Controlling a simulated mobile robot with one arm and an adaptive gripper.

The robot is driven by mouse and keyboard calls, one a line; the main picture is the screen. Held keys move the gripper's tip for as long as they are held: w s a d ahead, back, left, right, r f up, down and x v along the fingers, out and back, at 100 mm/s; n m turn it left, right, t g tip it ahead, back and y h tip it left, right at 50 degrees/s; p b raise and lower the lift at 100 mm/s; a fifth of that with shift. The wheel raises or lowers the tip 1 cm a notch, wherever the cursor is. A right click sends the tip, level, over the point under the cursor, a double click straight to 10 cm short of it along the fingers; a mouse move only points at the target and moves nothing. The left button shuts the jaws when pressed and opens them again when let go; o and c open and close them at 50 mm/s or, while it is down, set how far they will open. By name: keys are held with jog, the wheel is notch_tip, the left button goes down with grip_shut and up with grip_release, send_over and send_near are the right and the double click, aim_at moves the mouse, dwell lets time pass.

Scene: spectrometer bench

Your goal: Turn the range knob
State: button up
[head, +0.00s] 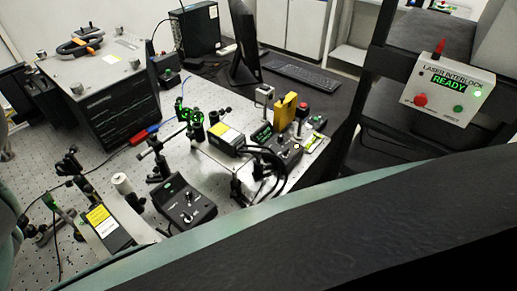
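I cannot tell for sure which knob is the range knob, as labels are too small to read. A black control box (184,205) with small knobs and a green light sits on the perforated bench at lower centre. Another dark box (284,152) with a light knob and cables stands further right, near a yellow block (285,112). My gripper is not in view. A large dark and teal shape, likely my own arm, fills the lower right and hides the near bench edge.
Optical mounts (190,117) and posts crowd the bench (175,103). A large black instrument (105,95) stands at left. A keyboard (305,76) and monitor (244,45) are behind. A laser interlock box (448,91) reading READY hangs on a dark frame at right.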

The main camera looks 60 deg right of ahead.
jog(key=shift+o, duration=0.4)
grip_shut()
